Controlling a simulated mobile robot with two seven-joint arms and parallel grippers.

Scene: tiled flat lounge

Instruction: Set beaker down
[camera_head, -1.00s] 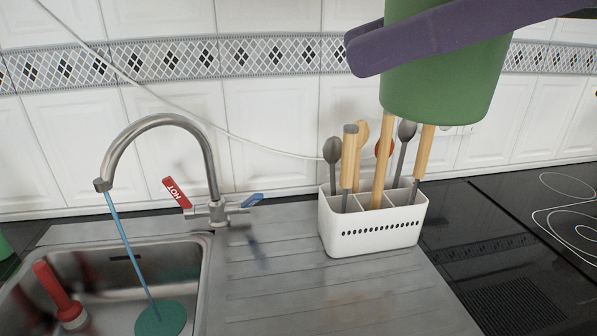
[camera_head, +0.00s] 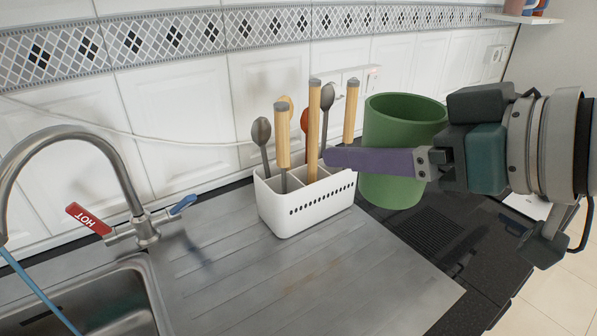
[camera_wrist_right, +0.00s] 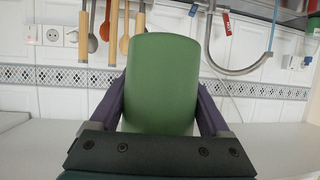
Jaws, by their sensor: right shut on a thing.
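A plain green beaker (camera_head: 400,130) is upright at the right of the head view, over the black worktop beside the utensil caddy. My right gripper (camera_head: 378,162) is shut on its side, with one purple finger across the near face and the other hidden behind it. Whether its base touches the worktop I cannot tell. In the right wrist view the beaker (camera_wrist_right: 160,85) fills the space between both purple fingers (camera_wrist_right: 160,105). My left gripper is not in view.
A white caddy (camera_head: 300,210) with several utensils stands close to the left of the beaker, near the purple fingertip. The steel drainboard (camera_head: 290,285) in front is bare. The sink and tap (camera_head: 145,230) are at left. Black worktop (camera_head: 435,235) lies at right.

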